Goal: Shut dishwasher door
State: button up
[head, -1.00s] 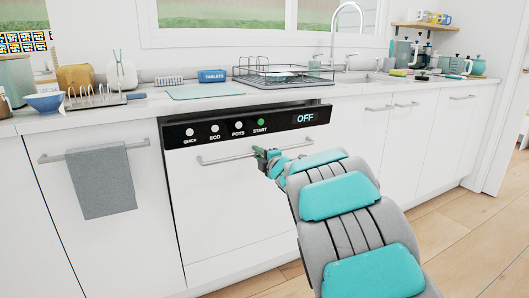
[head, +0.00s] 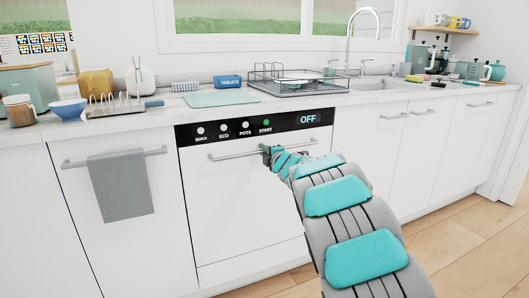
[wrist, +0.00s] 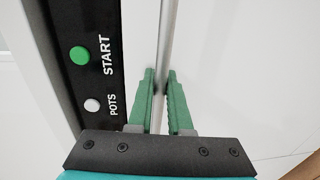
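The white dishwasher door (head: 245,222) stands upright under the counter, its face about in line with the cabinet fronts. Its black control panel (head: 285,122) runs along the top and reads OFF. A grey bar handle (head: 232,155) crosses the door below the panel. My gripper (head: 270,152) is at the handle, right of its middle. In the wrist view the green fingers (wrist: 160,75) are close together, one on each side of a thin pale bar that looks like the handle. The green START button (wrist: 79,56) is beside them. The contact itself is hard to see.
A cabinet front with a grey towel (head: 121,186) is left of the dishwasher. White cabinets (head: 440,150) continue to the right. The counter above holds a dish rack (head: 297,82), a green mat (head: 222,98) and a blue bowl (head: 68,109). The wooden floor (head: 450,255) is clear at right.

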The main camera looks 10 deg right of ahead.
jog(key=shift+a+r, duration=0.1)
jog(key=shift+r, duration=0.05)
jog(key=v, duration=0.7)
jog(key=shift+s+d+b, duration=0.2)
jog(key=shift+s+b, duration=0.2)
jog(key=shift+b, duration=0.05)
jog(key=s+d+m+g+h, duration=0.1)
jog(key=s+d+m+h, duration=0.55)
jog(key=d, duration=0.25)
jog(key=s+d+f+m+g+h, duration=0.1)
jog(key=s+d+f+m+g, duration=0.1)
jog(key=s+d+m+g, duration=0.3)
jog(key=s+d+f+m+h, duration=0.1)
jog(key=s+f+m+h, duration=0.15)
jog(key=s, duration=0.55)
jog(key=s+a+f+m+g+y, duration=0.1)
jog(key=s+a+f+g, duration=0.3)
jog(key=s, duration=0.9)
jog(key=s+a+f+m+g+y, duration=0.2)
jog(key=s+a+f+m+g, duration=0.1)
jog(key=s, duration=1.1)
jog(key=s+a+f+m+g+y, duration=0.1)
jog(key=s+a+f+m+g, duration=0.2)
jog(key=s, duration=1)
jog(key=shift+s+a+f+m+g+y, duration=0.3)
jog(key=shift+s+a+f+g+y, duration=0.1)
jog(key=shift+a+f+g, duration=0.5)
